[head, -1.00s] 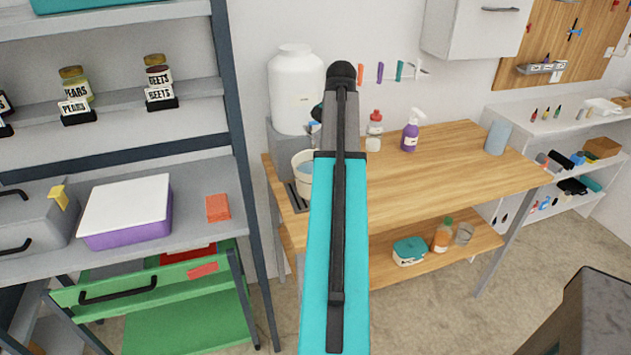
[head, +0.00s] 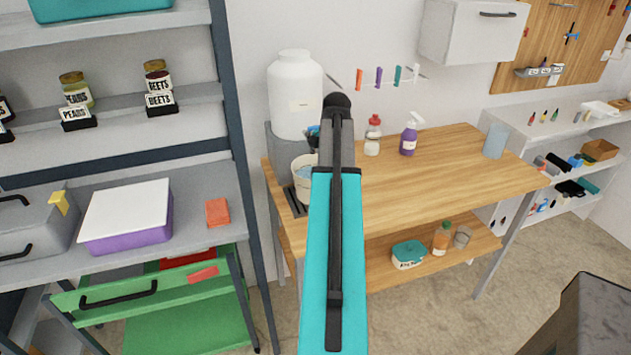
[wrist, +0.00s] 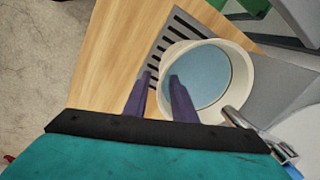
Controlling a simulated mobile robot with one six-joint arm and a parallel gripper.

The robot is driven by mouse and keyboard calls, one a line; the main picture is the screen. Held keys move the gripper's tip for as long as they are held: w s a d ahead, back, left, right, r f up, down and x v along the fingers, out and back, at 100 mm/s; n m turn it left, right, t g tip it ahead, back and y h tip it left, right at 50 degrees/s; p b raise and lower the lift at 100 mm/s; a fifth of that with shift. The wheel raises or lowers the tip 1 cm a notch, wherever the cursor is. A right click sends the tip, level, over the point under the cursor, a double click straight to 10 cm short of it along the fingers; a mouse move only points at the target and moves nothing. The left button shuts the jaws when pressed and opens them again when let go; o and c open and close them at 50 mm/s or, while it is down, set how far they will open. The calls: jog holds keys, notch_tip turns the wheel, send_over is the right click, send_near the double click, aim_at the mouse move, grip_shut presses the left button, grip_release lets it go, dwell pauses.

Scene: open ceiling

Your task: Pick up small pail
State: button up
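The small pail is a whitish round bucket holding bluish water. In the head view the pail (head: 302,194) stands at the left end of the wooden table, below the big white jar, partly hidden by my arm. In the wrist view the pail (wrist: 250,72) stands over a dark slotted grate. My gripper (wrist: 160,77) is open, its two purple fingers apart. The left finger is outside the pail and the right finger overlaps the water, with the near rim between them. Whether they touch the wall cannot be told. In the head view my arm hides most of the gripper.
A white jar (head: 295,95) stands on a grey stand behind the pail; a metal spout (wrist: 238,117) is close beside the pail. A red-capped bottle (head: 373,137) and purple spray bottle (head: 409,135) stand further right. A grey shelf (head: 205,190) is to the left. The table's middle is clear.

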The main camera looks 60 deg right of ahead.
jog(key=shift+w+f, duration=0.1)
jog(key=shift+f, duration=0.85)
jog(key=shift+f, duration=0.1)
jog(key=shift+w+a+f+p, duration=0.15)
jog(key=shift+f+p, duration=0.4)
jog(key=shift+f, duration=0.7)
jog(key=shift+w+f+p, duration=0.15)
jog(key=shift+f+p, duration=0.35)
jog(key=shift+f, duration=0.75)
grip_shut()
